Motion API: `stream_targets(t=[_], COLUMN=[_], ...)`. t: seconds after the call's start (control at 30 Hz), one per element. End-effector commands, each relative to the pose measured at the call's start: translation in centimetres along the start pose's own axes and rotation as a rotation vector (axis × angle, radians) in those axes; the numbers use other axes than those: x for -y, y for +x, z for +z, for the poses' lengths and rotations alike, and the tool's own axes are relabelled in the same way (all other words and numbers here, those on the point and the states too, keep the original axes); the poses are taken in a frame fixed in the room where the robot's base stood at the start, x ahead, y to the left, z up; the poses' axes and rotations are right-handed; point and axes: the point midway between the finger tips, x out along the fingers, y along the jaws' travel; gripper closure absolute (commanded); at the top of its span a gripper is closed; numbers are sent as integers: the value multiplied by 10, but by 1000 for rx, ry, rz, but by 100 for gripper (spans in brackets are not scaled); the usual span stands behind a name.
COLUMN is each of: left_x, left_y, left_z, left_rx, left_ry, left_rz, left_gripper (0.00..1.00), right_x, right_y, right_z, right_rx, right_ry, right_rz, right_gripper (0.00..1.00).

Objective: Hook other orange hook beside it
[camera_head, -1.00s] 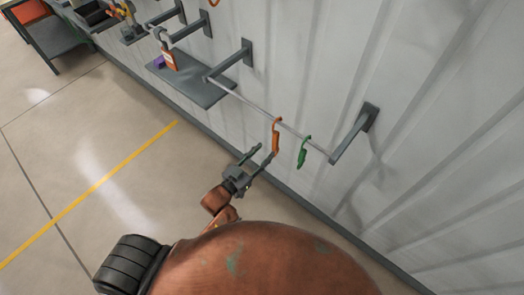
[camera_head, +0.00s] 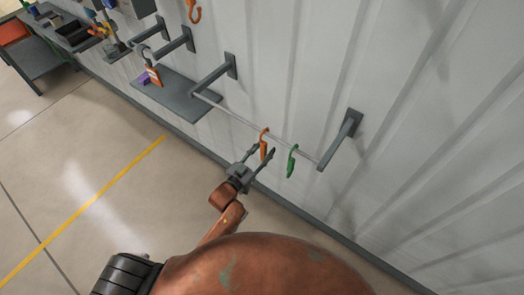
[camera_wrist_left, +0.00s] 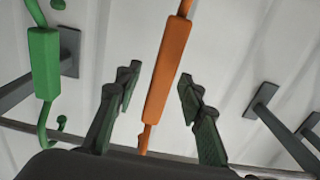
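An orange hook (camera_head: 263,143) hangs on a thin rail (camera_head: 236,117) along the wall. A green hook (camera_head: 291,161) hangs on the same rail to its right. My left gripper (camera_head: 264,150) is open at the lower part of the orange hook. In the left wrist view the orange hook (camera_wrist_left: 168,70) stands between the two spread fingers, with gaps on both sides; the green hook (camera_wrist_left: 43,65) is at the left. Another orange hook (camera_head: 194,11) shows high on the wall at the top. My right gripper is not in view.
Grey brackets (camera_head: 341,139) hold the rail off the corrugated wall. A grey shelf (camera_head: 178,100) left of the rail carries a purple item (camera_head: 144,78), with an orange tag (camera_head: 153,75) near it. A dark table stands at far left. The floor left of the gripper is clear.

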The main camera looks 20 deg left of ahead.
Motion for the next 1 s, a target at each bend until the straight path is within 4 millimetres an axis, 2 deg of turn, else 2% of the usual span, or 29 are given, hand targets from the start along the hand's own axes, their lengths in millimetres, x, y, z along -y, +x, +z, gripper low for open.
stream_targets(t=[0.07,0.53,0.73,0.77,0.93,1.0], left_x=[0,0,0,0,0,0], left_y=[0,0,0,0,0,0], left_z=[0,0,0,0,0,0], left_rx=[0,0,0,0,0,0], left_ry=[0,0,0,0,0,0], left_rz=[0,0,0,0,0,0], left_gripper=[67,100,100,87,98,100], right_x=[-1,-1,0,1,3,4], right_y=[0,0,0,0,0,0], right_z=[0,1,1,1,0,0], right_rx=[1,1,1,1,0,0], right_ry=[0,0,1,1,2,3], right_rz=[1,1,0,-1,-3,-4], right_gripper=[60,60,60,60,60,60])
